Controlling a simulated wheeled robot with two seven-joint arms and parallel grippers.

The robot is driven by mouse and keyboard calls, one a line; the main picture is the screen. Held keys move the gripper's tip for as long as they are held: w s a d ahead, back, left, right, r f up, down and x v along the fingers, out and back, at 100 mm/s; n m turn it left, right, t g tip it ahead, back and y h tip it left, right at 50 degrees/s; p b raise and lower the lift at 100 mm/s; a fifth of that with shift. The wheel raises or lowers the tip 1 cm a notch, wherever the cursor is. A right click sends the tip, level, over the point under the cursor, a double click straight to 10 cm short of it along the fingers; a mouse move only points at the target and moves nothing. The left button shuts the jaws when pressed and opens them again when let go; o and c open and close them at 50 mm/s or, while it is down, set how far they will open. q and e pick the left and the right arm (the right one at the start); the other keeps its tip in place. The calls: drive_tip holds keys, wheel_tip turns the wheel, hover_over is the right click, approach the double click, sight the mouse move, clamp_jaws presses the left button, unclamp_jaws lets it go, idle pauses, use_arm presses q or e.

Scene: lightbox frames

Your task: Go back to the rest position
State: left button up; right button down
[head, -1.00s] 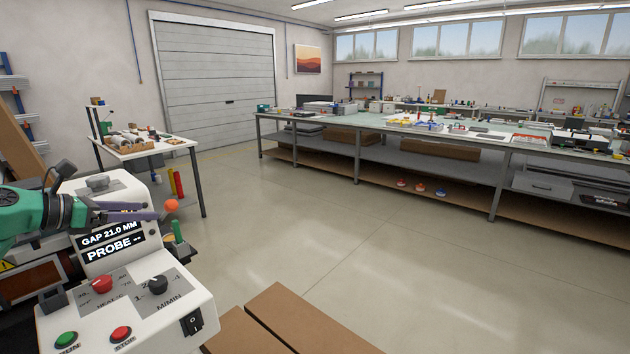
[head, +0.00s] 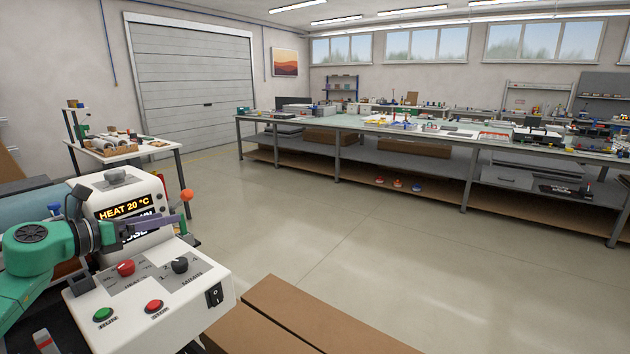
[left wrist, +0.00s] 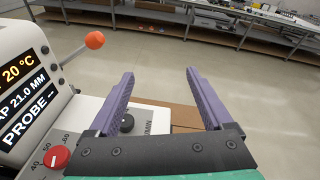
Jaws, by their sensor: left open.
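My left gripper (head: 158,224) reaches in from the left on a green arm, in front of the display of a white machine (head: 185,285). In the left wrist view its two purple fingers (left wrist: 160,100) are apart with nothing between them. The machine has a red knob (head: 125,268), a black knob (head: 180,265), a green button (head: 103,315), a red button (head: 154,306) and a black switch (head: 214,295). An orange ball-ended lever (head: 187,195) stands beside the display, just past the fingertips. The display reads HEAT 20 °C; its lower lines are partly hidden. My right gripper is not in view.
Brown boards (head: 310,325) lie at the front beside the machine. A small table (head: 130,150) with rolls stands behind it. A long workbench (head: 400,132) with many items runs along the back right. The floor (head: 330,220) between is clear.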

use_arm(q)
drive_tip(key=d+f+n+t+y, duration=0.1)
drive_tip(key=d+f+n+t, duration=0.1)
drive_tip(key=d+f+n, duration=0.3)
drive_tip(key=d+f+n+t, duration=0.2)
drive_tip(key=d+n, duration=0.5)
drive_tip(key=s+a+f+n+g+y, duration=0.1)
drive_tip(key=s+f+n+g+y, duration=0.7)
drive_tip(key=s+f+n, duration=1.2)
drive_tip(key=s+f+n+g+h, duration=0.1)
drive_tip(key=s+f+n+g, duration=0.2)
drive_tip(key=s, duration=0.4)
drive_tip(key=s+f+n+g, duration=0.3)
drive_tip(key=s, duration=0.4)
wheel_tip(320, 180, down, 24)
drive_tip(key=s+g, duration=0.1)
drive_tip(key=s+a+f+g, duration=0.1)
drive_tip(key=s+a+f, duration=0.2)
drive_tip(key=s+f, duration=1.1)
drive_tip(key=shift+s+a+m, duration=0.15)
drive_tip(key=shift+s+m, duration=0.15)
drive_tip(key=shift+s, duration=0.85)
drive_tip(key=shift+s+d, duration=0.3)
drive_tip(key=shift+d, duration=0.1)
